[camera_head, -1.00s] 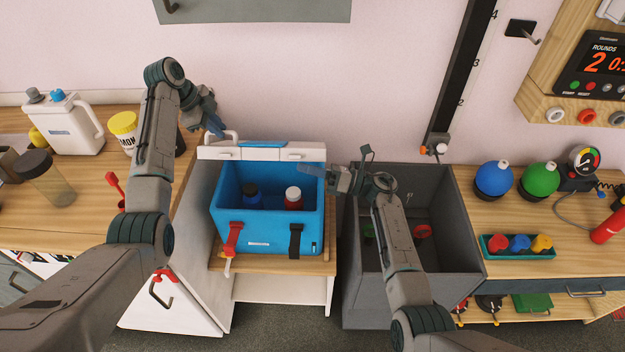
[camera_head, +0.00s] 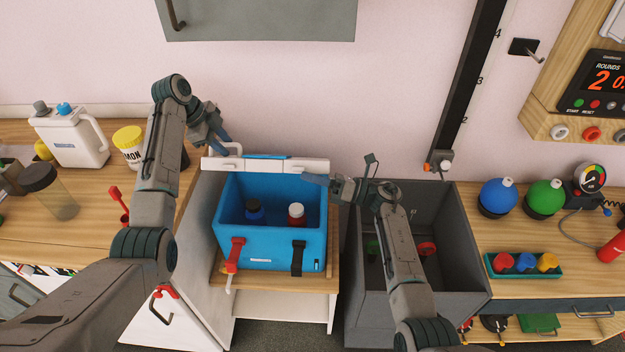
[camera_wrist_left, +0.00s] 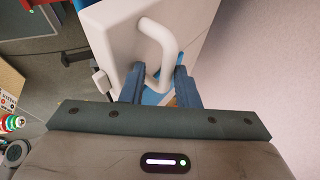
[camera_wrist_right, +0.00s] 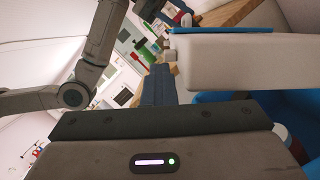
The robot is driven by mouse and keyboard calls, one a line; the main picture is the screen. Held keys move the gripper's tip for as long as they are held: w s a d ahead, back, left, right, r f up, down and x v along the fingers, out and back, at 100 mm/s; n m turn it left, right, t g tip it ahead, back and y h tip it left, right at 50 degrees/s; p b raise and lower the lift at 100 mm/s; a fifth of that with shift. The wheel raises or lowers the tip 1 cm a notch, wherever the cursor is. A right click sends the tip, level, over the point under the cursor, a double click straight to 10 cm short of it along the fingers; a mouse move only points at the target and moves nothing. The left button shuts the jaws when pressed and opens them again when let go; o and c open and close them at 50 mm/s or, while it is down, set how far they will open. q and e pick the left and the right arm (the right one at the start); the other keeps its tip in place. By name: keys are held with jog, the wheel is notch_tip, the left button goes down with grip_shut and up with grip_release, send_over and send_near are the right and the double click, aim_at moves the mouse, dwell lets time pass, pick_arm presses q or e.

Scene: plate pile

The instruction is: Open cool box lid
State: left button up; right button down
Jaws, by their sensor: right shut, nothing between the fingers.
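The blue cool box (camera_head: 270,258) stands on a wooden-topped stand with its inside exposed. Its white lid (camera_head: 222,165) is raised along the back rim. My left gripper (camera_head: 224,143) is at the lid's left end. In the left wrist view its blue fingers (camera_wrist_left: 160,88) are spread, with the white lid handle (camera_wrist_left: 168,40) between them. My right gripper (camera_head: 316,179) is shut and empty by the lid's right end. In the right wrist view its closed fingers (camera_wrist_right: 158,86) are beside the white lid (camera_wrist_right: 240,65). A blue bottle (camera_head: 255,211) and a red bottle with white cap (camera_head: 296,213) are inside.
A red latch (camera_head: 235,255) and a black latch (camera_head: 297,258) hang on the box front. A deep grey bin (camera_head: 455,250) stands right of the box, under my right arm.

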pick_arm(q)
jog(key=shift+s+f, duration=0.15)
jog(key=shift+f, duration=0.15)
